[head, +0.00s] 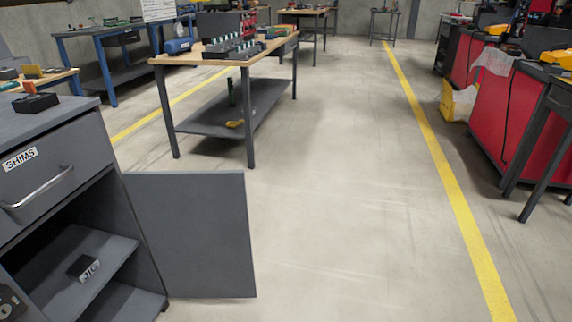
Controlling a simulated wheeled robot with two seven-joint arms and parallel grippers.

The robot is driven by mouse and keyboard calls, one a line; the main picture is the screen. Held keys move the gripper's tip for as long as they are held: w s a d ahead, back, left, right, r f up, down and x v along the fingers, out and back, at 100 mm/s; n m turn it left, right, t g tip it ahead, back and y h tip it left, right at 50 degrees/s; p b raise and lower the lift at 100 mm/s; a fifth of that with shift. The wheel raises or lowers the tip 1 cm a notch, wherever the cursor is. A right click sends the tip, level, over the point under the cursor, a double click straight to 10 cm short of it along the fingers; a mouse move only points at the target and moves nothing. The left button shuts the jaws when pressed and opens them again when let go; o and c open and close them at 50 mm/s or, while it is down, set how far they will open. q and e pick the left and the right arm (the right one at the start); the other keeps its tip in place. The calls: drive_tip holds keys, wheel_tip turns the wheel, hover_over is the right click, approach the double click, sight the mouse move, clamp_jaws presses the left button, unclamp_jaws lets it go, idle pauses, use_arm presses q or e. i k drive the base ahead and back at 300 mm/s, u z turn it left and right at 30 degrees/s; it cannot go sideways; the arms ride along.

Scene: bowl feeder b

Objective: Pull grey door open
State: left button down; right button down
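The grey door (192,235) belongs to the grey cabinet (122,207) at the lower left. It stands swung wide open, out to the right of the cabinet, and the inside is exposed. A small dark block with a light label (84,268) lies on the inner shelf (75,248). Above the opening is a drawer (60,165) marked SHIMS with a metal handle (37,189); the drawer looks closed. Neither of my grippers shows in the head view.
A wooden-topped workbench (170,60) with a lower shelf stands beyond the door. Red cabinets (505,115) and a dark-legged table (535,130) line the right side, with a yellow bin (457,103). The floor (340,200) between is clear.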

sight(195, 224)
drive_tip(key=z, duration=0.45)
drive_tip(key=i, duration=0.85)
drive_tip(key=u, duration=0.65)
drive_tip(key=i, duration=0.55)
drive_tip(key=u, duration=0.5)
